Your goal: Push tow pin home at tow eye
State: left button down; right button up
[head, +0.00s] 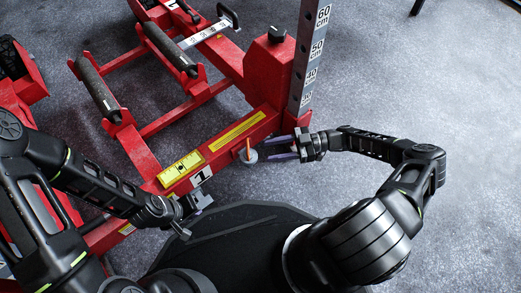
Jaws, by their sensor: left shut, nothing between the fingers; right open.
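The tow pin (248,145) shows as a thin orange piece standing up at the grey, round tow eye (249,157) on the front of the red jack frame. How deep the pin sits cannot be told. My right gripper (269,149) is open just right of the tow eye, its two purple fingers pointing left toward the pin, with nothing visible between them. My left gripper (184,228) is shut and empty, lower left of the tow eye, in front of the red beam.
The red trolley jack (222,138) carries black rollers (98,92) and a grey post with a cm scale (308,60). Yellow labels mark its front beam. A red machine part (22,85) stands at the far left. The grey floor (430,80) on the right is mostly clear.

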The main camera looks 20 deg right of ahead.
jog(key=shift+s+d+r, duration=0.1)
jog(key=shift+d+r, duration=0.05)
jog(key=shift+d, duration=0.65)
dwell(0.4)
